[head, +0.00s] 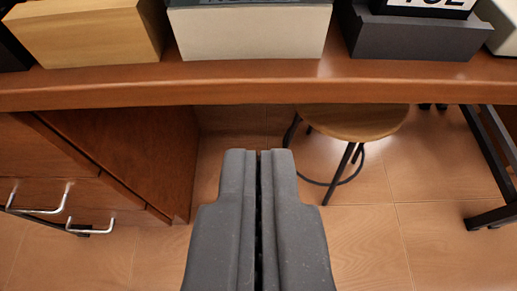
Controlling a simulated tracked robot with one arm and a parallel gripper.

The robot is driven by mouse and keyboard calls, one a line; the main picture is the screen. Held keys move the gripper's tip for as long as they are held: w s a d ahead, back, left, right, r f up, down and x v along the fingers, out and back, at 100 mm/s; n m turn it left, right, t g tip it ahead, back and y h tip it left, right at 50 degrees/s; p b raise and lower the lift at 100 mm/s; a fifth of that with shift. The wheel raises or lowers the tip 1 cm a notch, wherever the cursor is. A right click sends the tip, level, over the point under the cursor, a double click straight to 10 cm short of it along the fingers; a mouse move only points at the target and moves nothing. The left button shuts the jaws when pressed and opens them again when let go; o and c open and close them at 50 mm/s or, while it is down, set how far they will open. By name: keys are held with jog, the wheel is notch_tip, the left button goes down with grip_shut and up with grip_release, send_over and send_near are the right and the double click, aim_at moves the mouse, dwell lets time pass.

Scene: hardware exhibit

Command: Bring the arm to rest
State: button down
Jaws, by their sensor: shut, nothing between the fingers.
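My gripper (258,154) points forward from the bottom middle of the head view. Its two dark grey fingers lie side by side with only a thin dark seam between them, shut and empty. The fingertips appear below the front edge of a brown wooden desk (260,88), over the open space under it, and touch nothing that I can see. The rest of my arm is out of view.
On the desk stand a tan wooden block (85,32), a cream box (250,35) and a dark grey box (410,36). A drawer cabinet (120,150) is at left. A round stool (355,122) stands under the desk; a black metal leg (490,150) is at right.

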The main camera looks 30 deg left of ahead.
notch_tip(320, 180, up, 26)
jog(key=d+f+m+h+p, duration=0.1)
jog(key=d+m+h+p, duration=0.1)
jog(key=m+h+p, duration=0.4)
jog(key=s+a+r+t+p, duration=0.1)
jog(key=s+a+r+p, duration=0.1)
jog(key=r, duration=0.7)
jog(key=s+a+r+t+p, duration=0.1)
jog(key=a+r, duration=0.4)
jog(key=r, duration=0.5)
jog(key=s+a+r+t+p, duration=0.2)
jog(key=s+a+r, duration=0.1)
jog(key=r, duration=0.6)
jog(key=shift+s+a+r+h+p, duration=0.3)
jog(key=shift+s+a+r, duration=0.05)
jog(key=shift+s, duration=0.1)
